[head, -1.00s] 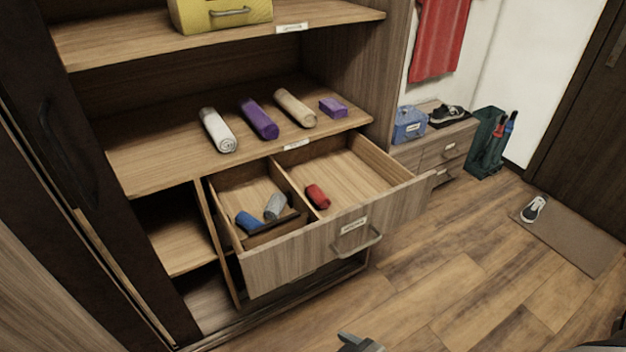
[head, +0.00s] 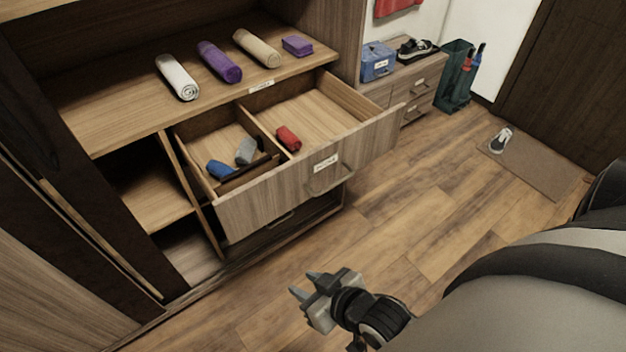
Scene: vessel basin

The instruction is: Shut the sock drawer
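The sock drawer (head: 265,197) is pulled well out of the wooden wardrobe in the head view. Its front has a white label (head: 325,162) and a bar handle (head: 330,182). Inside, a divider separates a left part, with a blue rolled sock (head: 220,170) and a grey one (head: 246,151), from a right part with a red one (head: 288,138). My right gripper (head: 305,284) is in front of and below the drawer, over the floor, clear of the handle. Its two fingertips stand apart with nothing between them. My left gripper is out of view.
Rolled cloths lie on the shelf (head: 110,125) above the drawer, white, purple and beige, beside a small purple bundle (head: 297,46). A low cabinet (head: 415,84) and a green umbrella stand (head: 455,75) are at the right. The floor in front is clear.

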